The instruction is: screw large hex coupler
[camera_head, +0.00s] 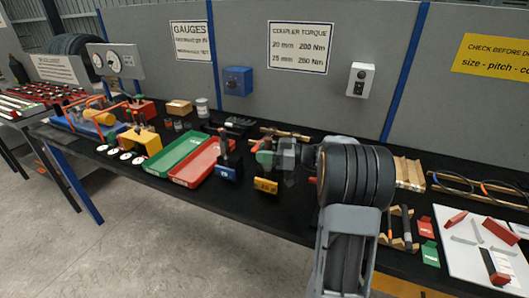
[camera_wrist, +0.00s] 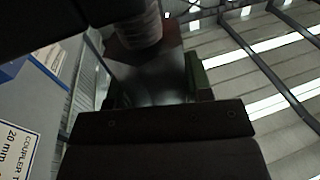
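My gripper (camera_head: 288,157) is at the middle of the bench, close against a green clamp-like fixture (camera_head: 264,156) above a yellow block (camera_head: 265,186). The arm hides part of this area. In the wrist view a ribbed, thread-like piece (camera_wrist: 140,28) meets a broad grey, flat-sided body (camera_wrist: 145,78) that looks like a large hex coupler. It lies among the dark parts of my gripper. A green strip (camera_wrist: 198,76) shows just right of it. Dim light and the close view hide the finger contact, so I cannot tell whether the fingers are shut on it.
Left of the fixture are a blue-based stand (camera_head: 228,165), a red tray (camera_head: 202,162) and a green tray (camera_head: 174,154). Right of my arm are a wooden rack with bars (camera_head: 399,228) and a white board (camera_head: 470,245). A grey panel stands behind the bench.

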